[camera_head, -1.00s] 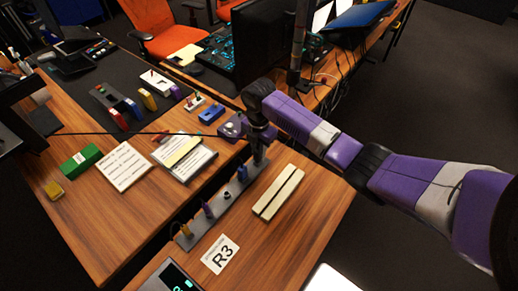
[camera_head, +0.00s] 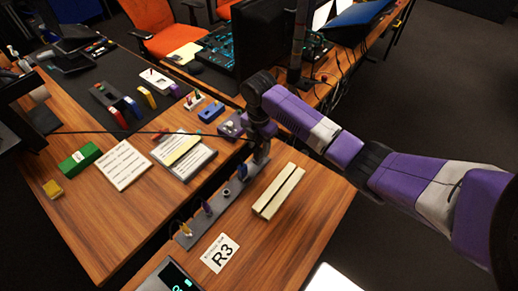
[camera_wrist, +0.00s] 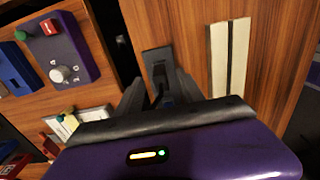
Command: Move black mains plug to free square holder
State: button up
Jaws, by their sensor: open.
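My gripper (camera_wrist: 158,98) is open, its two fingers pointing down at the far end of the grey holder rail (camera_wrist: 157,54). A dark object, perhaps the black mains plug, shows between the fingers in the wrist view, but it is too dark to tell for sure or to tell contact. In the head view my gripper (camera_head: 262,154) covers that end of the rail. Along the rail nearer the camera stand a blue piece (camera_head: 242,172), a small black round fitting (camera_head: 226,193), a purple piece (camera_head: 207,208) and a yellow piece (camera_head: 186,230). I cannot tell which holder is square and free.
A pale slotted block (camera_head: 278,191) lies right of the rail, and an R3 card (camera_head: 221,252) lies nearer. A purple box with a knob (camera_wrist: 62,50) stands left of my gripper. A thin black line crosses the left desk. Papers and a green block (camera_head: 80,159) lie there.

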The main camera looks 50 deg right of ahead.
aim_at(259, 149)
notch_tip(259, 149, up, 6)
jog(key=shift+f, duration=0.1)
dwell(0.7)
